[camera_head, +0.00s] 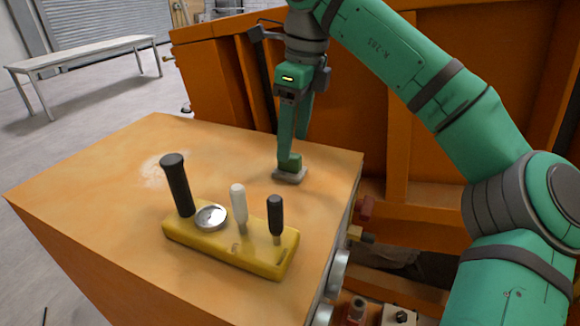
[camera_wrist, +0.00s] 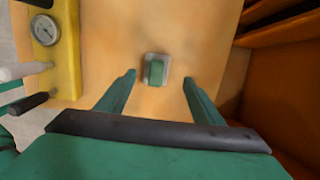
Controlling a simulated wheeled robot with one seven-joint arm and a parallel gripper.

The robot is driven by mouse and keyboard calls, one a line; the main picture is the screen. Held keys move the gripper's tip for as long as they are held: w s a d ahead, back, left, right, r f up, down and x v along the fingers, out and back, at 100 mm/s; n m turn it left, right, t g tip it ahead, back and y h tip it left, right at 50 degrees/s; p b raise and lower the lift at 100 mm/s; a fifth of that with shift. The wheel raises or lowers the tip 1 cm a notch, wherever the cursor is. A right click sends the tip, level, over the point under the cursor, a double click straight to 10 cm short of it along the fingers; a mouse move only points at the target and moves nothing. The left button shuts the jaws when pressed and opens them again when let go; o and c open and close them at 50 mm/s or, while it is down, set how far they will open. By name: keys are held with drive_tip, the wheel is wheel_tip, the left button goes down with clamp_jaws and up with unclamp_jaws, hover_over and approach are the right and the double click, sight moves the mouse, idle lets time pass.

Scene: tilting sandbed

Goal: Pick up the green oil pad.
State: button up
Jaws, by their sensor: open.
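The green oil pad (camera_head: 289,174) sits on the orange top of the box near its right edge. It has a green block on a grey square base. In the wrist view the pad (camera_wrist: 156,70) lies between the lines of my two fingers, with a gap on each side. My gripper (camera_head: 294,145) is open and points down just above the pad. In the head view the fingers overlap the pad's upper part, so the exact height gap cannot be told. The open fingertips also show in the wrist view (camera_wrist: 159,76).
A yellow control block (camera_head: 228,247) with a gauge (camera_head: 211,216) and several upright levers stands on the box top (camera_head: 110,190), to the pad's front left. An orange wall (camera_head: 218,85) rises behind. The box edge drops off to the right. A white bench (camera_head: 85,55) stands far left.

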sight(290, 165)
drive_tip(key=shift+s+a+f, duration=0.1)
drive_tip(key=shift+a+f, duration=0.1)
drive_tip(key=shift+f, duration=1.2)
drive_tip(key=shift+s+a+f, duration=0.1)
drive_tip(key=shift+a+f, duration=0.1)
drive_tip(key=shift+f, duration=1.2)
drive_tip(key=c, duration=1.2)
